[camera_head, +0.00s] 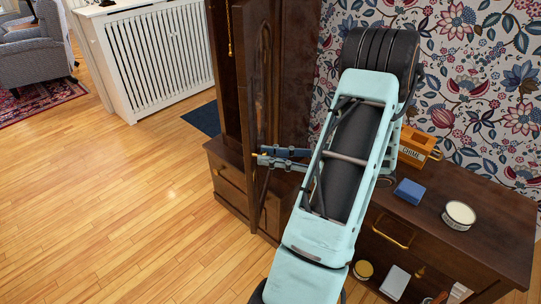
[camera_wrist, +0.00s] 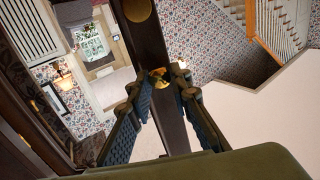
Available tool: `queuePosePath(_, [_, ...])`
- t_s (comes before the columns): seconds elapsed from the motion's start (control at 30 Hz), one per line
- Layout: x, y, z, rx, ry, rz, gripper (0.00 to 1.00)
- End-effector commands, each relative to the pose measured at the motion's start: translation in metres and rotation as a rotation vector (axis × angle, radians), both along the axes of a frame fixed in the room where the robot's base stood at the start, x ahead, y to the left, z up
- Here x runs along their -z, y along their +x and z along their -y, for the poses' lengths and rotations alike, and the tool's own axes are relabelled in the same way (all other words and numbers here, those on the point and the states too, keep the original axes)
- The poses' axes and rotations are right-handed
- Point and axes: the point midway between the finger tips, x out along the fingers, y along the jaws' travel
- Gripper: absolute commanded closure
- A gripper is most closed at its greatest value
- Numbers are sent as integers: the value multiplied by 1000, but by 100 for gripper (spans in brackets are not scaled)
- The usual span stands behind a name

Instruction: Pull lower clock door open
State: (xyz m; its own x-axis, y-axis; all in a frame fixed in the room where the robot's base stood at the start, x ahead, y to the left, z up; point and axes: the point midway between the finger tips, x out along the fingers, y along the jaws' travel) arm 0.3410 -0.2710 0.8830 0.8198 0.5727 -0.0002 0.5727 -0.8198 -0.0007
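The clock is a tall dark wood case in the head view. Its door (camera_head: 262,70) stands swung out from the case, seen at a steep angle, with the opening showing to its left. A small brass knob (camera_head: 259,155) sits on the door. My gripper (camera_head: 262,156) reaches in from the right, its fingers close together at the knob. In the wrist view my gripper (camera_wrist: 169,76) has its fingertips on either side of the brass knob (camera_wrist: 171,86), in front of a dark wood strip. The fingertips partly hide the knob.
A dark cabinet (camera_head: 480,235) at the right bears an orange box (camera_head: 414,146), a blue block (camera_head: 409,191) and a round tin (camera_head: 459,215). A white radiator cover (camera_head: 160,55) and blue mat (camera_head: 204,118) are at the back. Wooden floor (camera_head: 110,210) is clear at left.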

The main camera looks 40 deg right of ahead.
Motion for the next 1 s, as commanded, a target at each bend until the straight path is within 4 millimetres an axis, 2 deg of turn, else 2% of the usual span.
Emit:
queuePosePath(0.03, [-2,0,0,1,-1,4,79])
queuePosePath(0.2, [-1,0,0,0,0,3,64])
queuePosePath(0.57, [0,-5,5,2,-1,1,64])
queuePosePath(1.0, [0,-75,53,3,-2,1,64])
